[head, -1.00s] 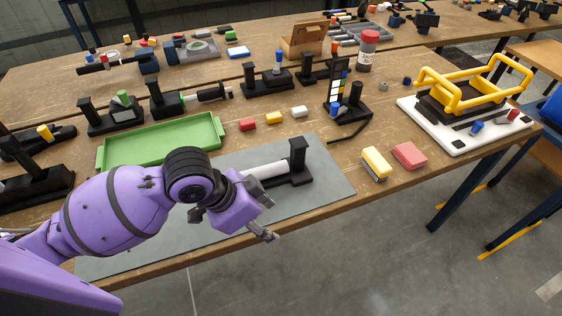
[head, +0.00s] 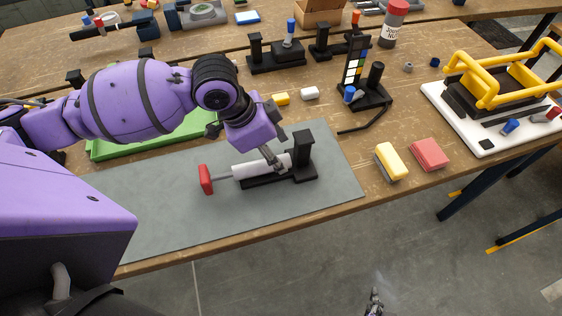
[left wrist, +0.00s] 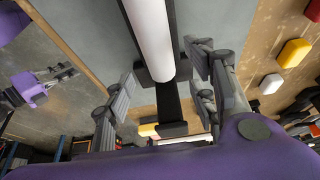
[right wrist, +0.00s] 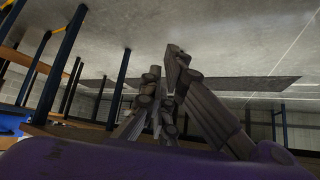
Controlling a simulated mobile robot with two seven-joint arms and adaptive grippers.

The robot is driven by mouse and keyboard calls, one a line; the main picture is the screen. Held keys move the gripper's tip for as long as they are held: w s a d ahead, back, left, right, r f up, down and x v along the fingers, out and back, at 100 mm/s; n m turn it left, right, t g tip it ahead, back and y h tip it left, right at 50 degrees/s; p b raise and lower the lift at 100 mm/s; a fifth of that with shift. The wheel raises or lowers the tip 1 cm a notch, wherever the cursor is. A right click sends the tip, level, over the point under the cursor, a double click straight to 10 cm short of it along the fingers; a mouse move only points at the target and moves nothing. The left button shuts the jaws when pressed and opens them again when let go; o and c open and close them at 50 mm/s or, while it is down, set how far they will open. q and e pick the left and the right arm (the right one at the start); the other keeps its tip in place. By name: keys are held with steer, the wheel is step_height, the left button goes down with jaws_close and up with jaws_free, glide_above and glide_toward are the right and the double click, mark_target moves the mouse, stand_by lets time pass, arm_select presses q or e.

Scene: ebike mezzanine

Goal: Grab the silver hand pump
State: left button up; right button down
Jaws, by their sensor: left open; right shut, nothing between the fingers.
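The silver hand pump has a pale, whitish barrel (head: 262,167) and a red handle (head: 205,179). It lies along a black stand (head: 302,152) on the grey mat. My left gripper (head: 272,158) is open above the barrel near the stand's post, its fingers pointing down. In the left wrist view the barrel (left wrist: 150,38) runs between the open fingers (left wrist: 160,95), with space on both sides. Contact cannot be made out. My right gripper (head: 375,302) is shut and empty over the floor, away from the table; its closed fingers (right wrist: 165,100) fill the right wrist view's middle.
The grey mat (head: 130,215) is clear around the pump. A green tray (head: 110,148) lies behind my left arm. A yellow brush (head: 391,162) and a red block (head: 429,154) lie to the right. A black stand with colour swatches (head: 372,92) stands behind.

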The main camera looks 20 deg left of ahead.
arm_select(q)
steer(key=shift+x, duration=0.75)
steer(key=shift+w+f, duration=0.2)
steer(key=shift+f, duration=0.05)
steer(key=shift+d, duration=0.1)
steer(key=c, duration=1.1)
jaws_close()
arm_select(e)
steer(key=shift+w+a+r, duration=0.1)
steer(key=shift+w+r, duration=0.15)
steer(key=shift+w, duration=0.25)
